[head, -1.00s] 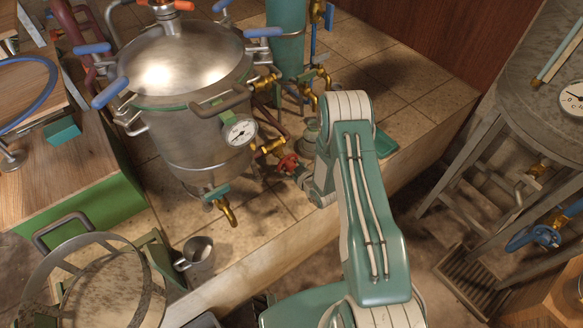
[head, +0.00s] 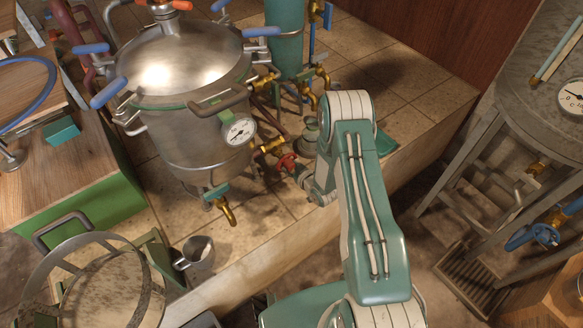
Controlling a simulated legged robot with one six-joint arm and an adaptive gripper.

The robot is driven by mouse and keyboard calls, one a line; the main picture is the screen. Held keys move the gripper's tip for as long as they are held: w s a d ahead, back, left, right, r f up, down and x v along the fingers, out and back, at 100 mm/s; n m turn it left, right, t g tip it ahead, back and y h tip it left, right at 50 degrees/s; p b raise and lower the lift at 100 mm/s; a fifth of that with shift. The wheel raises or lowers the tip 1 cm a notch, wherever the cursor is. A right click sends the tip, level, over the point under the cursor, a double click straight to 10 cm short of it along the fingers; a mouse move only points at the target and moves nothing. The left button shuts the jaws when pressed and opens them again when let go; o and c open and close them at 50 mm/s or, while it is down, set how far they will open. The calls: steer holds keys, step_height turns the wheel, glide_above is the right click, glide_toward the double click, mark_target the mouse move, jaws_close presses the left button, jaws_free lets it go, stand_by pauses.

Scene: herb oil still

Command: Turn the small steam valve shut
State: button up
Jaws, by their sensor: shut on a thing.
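The small steam valve has a red handwheel (head: 287,162) on a brass fitting (head: 270,145) at the lower right side of the steel still pot (head: 185,125). My gripper (head: 296,170) reaches the red handwheel from the right and is shut on it. My green arm partly hides the gripper, so the fingertips show only in part. A pressure gauge (head: 239,132) sits on the pot just above and left of the valve.
A brass drain tap (head: 226,208) hangs below the pot. More brass valves (head: 310,78) and a teal column (head: 285,40) stand behind. A metal cup (head: 197,252) stands on the tiled ledge. The ledge front (head: 270,262) is bare.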

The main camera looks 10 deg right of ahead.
steer(key=m+y, duration=0.1)
steer(key=m, duration=0.1)
steer(key=shift+w+r+m+g+y, duration=0.2)
steer(key=shift+w+m+g+y, duration=0.1)
steer(key=shift+y, duration=0.1)
steer(key=m+y, duration=0.2)
steer(key=m, duration=0.1)
steer(key=m+y, duration=0.2)
steer(key=m, duration=0.1)
steer(key=shift+d, duration=0.1)
steer(key=shift+m+y, duration=0.6)
steer(key=shift+m, duration=0.8)
steer(key=shift+f, duration=0.1)
steer(key=o, duration=1.2)
steer(key=shift+w, duration=0.1)
steer(key=shift+c, duration=0.2)
steer(key=v, duration=1.2)
steer(key=shift+f, duration=0.25)
